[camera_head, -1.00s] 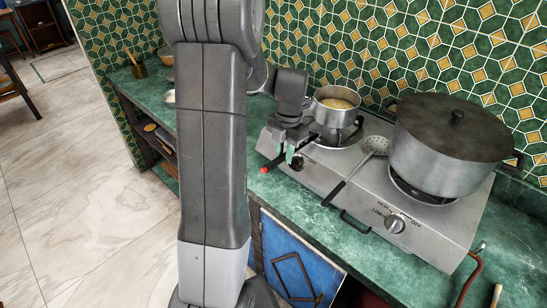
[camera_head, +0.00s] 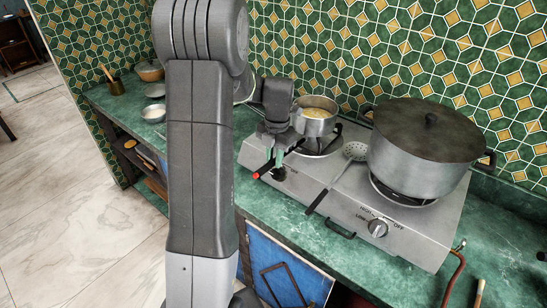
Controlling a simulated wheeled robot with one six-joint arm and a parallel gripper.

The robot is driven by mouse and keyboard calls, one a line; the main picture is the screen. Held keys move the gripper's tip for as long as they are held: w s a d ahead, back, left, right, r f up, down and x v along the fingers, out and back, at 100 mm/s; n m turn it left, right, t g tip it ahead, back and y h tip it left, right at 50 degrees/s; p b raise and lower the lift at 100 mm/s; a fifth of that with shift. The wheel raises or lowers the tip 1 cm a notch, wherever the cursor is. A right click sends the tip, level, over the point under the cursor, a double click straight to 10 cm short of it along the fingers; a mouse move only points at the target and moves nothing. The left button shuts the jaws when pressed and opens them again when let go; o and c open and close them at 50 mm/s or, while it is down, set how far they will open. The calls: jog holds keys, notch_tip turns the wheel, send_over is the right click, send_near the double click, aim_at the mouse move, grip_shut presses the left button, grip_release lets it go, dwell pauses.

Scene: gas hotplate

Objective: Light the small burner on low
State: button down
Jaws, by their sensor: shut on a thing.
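The steel hotplate (camera_head: 345,200) stands on the green counter. Its left, small burner (camera_head: 322,146) carries a steel saucepan (camera_head: 316,118) with yellowish contents. I see no flame under it. The small burner's dark knob (camera_head: 279,174) is on the front left face, mostly hidden by my gripper. My gripper (camera_head: 278,163) points down at this knob, its green-padded fingers shut on it. The knob's marking and setting cannot be read. The right knob (camera_head: 377,228) is in clear view, with HIGH, LOW and OFF marked around it.
A large lidded pot (camera_head: 425,155) stands on the right burner. A skimmer (camera_head: 354,152) lies across the hotplate's middle, its handle toward the front. A black rod with a red tip (camera_head: 256,175) juts out beside my gripper. Bowls (camera_head: 153,113) stand on the counter at left.

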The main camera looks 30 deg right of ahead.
jog(key=shift+w+d, duration=0.15)
jog(key=shift+d, duration=0.25)
jog(key=shift+s+a, duration=0.25)
jog(key=shift+a, duration=0.45)
jog(key=s+a+r, duration=0.1)
jog(key=s+a, duration=0.2)
jog(key=a, duration=0.4)
jog(key=s+a+r+b, duration=0.1)
jog(key=s+a, duration=0.2)
jog(key=a, duration=0.5)
jog(key=shift+s+a, duration=0.25)
jog(key=shift+a, duration=0.05)
jog(key=shift+r, duration=0.1)
